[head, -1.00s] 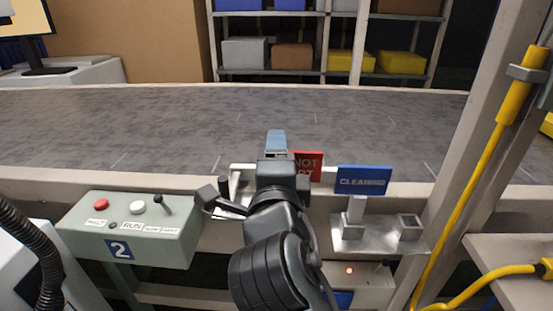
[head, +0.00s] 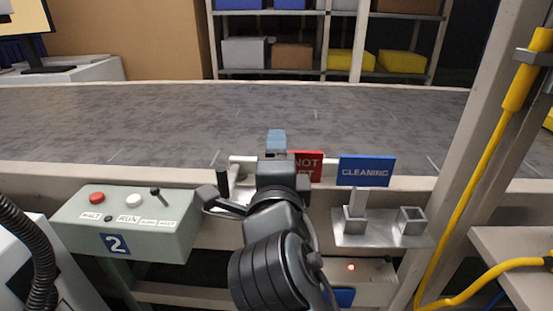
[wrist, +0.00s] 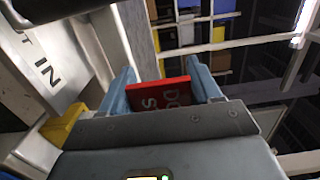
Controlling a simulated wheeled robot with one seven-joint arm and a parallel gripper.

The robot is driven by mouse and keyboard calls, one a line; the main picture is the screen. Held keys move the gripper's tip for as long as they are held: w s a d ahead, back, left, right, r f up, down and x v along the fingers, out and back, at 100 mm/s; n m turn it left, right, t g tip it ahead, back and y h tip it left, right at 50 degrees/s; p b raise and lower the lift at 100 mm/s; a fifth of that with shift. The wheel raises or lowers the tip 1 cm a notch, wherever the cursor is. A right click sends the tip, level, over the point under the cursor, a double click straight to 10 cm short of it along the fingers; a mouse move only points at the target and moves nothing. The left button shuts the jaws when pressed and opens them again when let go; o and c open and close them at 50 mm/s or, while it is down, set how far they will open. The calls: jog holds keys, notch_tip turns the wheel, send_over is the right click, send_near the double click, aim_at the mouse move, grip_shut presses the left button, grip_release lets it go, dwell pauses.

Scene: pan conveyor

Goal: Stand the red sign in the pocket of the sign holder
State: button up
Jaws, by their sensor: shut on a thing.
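The red sign (head: 307,166), with white lettering, is in my gripper. In the head view my gripper hides its left part. In the wrist view the sign (wrist: 160,95) sits between the two blue fingertips of my gripper (wrist: 163,92), which is shut on it. The sign holder (head: 378,240) is a metal plate with two square pockets, right of my gripper in the head view. A blue CLEANING sign (head: 366,171) stands in its left pocket. The right pocket (head: 411,220) is open and empty. My gripper and the red sign are apart from the holder.
A grey conveyor belt (head: 240,120) runs behind the holder. A green control box (head: 128,228) stands at the left. An upright frame post (head: 468,150) and a yellow cable (head: 465,190) are at the right. A white bracket (head: 240,160) shows beside my gripper.

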jog(key=shift+f, duration=0.2)
jog(key=o, duration=1.2)
jog(key=shift+c, duration=0.2)
jog(key=s, duration=0.7)
jog(key=shift+s+d+b, duration=0.2)
jog(key=shift+s+b, duration=0.1)
jog(key=shift+s, duration=0.1)
